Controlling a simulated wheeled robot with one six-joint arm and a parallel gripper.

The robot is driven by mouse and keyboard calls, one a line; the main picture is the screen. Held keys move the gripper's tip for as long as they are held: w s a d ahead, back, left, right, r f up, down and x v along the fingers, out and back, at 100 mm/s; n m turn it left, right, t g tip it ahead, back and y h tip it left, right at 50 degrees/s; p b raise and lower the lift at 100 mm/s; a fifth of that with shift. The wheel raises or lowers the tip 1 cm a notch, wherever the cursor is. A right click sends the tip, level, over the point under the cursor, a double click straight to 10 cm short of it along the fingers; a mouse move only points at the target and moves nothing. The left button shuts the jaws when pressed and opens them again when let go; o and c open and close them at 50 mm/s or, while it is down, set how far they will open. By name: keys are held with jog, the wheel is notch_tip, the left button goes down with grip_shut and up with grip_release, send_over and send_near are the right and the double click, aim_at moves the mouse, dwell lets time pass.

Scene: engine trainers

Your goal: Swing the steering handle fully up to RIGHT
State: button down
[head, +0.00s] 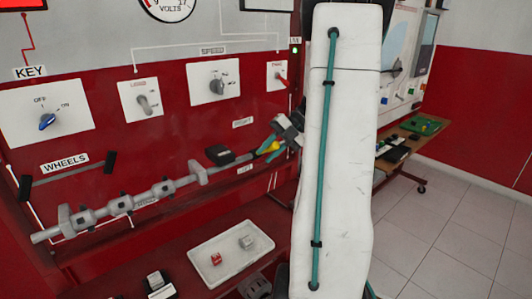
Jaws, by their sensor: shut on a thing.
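The steering handle (237,159) is a grey bar at the right end of the steering rod on the red panel. It lies between the RIGHT label (243,122) above and the LEFT label (245,169) below, and it looks to be around the middle, tilted slightly up to the right. My gripper (268,147) comes in from the right, with yellow and teal showing near its tip, and is shut on the handle's outer end. The fingertips are small, and the exact grip is partly hidden.
The grey steering rod (140,200) runs left below the WHEELS label (65,163). A black block (219,154) is beside the handle. A white tray (213,278) with small parts lies on the red ledge below. My white arm blocks the right middle. Knobs line the panel above.

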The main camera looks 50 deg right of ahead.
jog(key=shift+d+r, duration=0.1)
jog(key=shift+r, duration=0.05)
jog(key=c, duration=1.2)
grip_release()
jog(key=v, duration=0.7)
jog(key=shift+s+d+r, duration=0.1)
jog(key=shift+d+r, duration=0.1)
jog(key=shift+d, duration=0.05)
